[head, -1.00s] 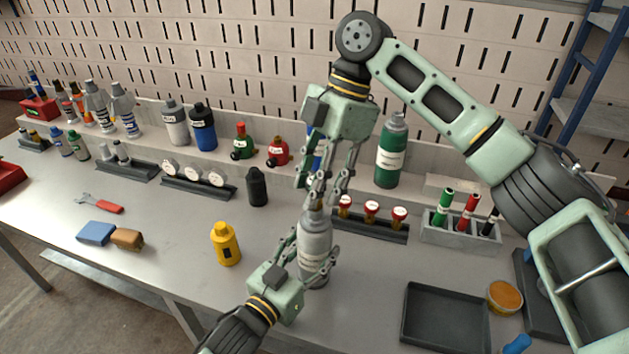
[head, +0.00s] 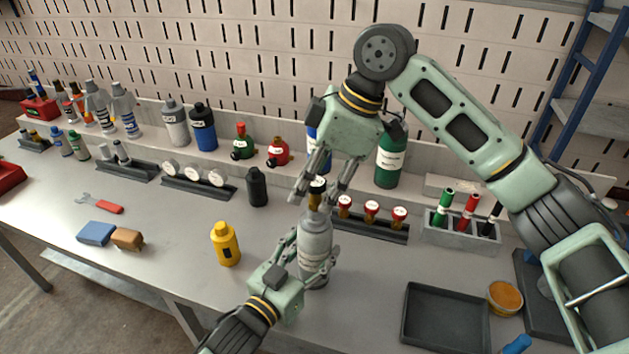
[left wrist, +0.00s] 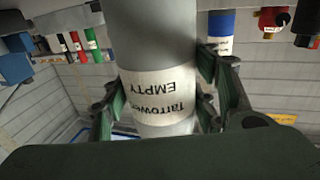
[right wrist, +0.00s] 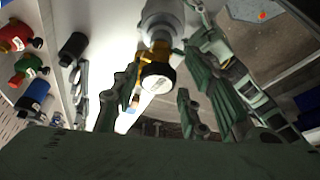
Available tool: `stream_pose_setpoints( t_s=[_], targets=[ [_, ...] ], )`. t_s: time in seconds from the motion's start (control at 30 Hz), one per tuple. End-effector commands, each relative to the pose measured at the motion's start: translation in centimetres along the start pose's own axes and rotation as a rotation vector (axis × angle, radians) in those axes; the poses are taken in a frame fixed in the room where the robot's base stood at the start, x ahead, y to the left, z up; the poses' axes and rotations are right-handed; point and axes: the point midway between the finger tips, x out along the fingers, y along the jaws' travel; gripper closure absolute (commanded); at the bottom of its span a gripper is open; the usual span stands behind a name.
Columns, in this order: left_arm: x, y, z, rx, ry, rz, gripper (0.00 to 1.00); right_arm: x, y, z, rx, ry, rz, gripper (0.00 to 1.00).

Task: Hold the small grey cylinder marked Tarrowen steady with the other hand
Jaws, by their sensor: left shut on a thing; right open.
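The small grey cylinder (head: 315,238) stands upright near the front of the bench. Its white label reads Tarrowen EMPTY in the left wrist view (left wrist: 158,92). My left gripper (head: 318,258) is shut around its body, with fingers on both sides.
A yellow bottle (head: 226,245) stands left of the cylinder and a black one (head: 257,187) behind it. A rack with red-topped valves (head: 372,225) is behind to the right. An empty dark tray (head: 445,318) lies front right.

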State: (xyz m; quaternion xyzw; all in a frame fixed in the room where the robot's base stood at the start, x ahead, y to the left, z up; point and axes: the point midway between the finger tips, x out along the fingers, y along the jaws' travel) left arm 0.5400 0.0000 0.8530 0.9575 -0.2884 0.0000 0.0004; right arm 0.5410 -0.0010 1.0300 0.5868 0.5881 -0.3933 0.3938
Motion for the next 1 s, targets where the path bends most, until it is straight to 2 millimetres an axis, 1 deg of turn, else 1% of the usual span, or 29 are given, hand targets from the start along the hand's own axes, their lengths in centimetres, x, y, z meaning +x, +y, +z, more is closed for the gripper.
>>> stream_pose_setpoints(
  t_s=[0.2,0.3,0.4,0.67,0.77,0.87,1.0],
  targets=[
    [-0.01,0.06,0.1,-0.002,-0.002,0.001,0.77,0.02,-0.05,-0.06,0.229,0.002,0.098,0.59],
    [-0.01,0.06,0.1,-0.002,-0.002,0.001,0.77,0.02,-0.03,-0.05,0.308,0.001,0.129,0.59],
    [-0.01,0.06,0.1,-0.002,-0.002,0.001,0.77,0.01,-0.03,-0.04,0.347,0.002,0.144,0.59],
    [-0.01,0.06,0.1,-0.002,-0.002,0.001,0.77,0.0,0.0,-0.03,0.353,0.001,0.146,0.59],
    [-0.01,0.06,0.1,-0.002,-0.002,0.001,0.77,0.02,-0.02,-0.04,0.38,0.0,0.158,0.59],
    [-0.01,0.06,0.09,-0.002,-0.002,0.001,0.77,0.03,-0.07,-0.07,0.466,0.001,0.195,0.59],
    [-0.01,0.06,0.09,-0.002,-0.002,0.001,0.77,0.03,-0.06,-0.1,0.622,0.001,0.26,0.59]
  ],
)
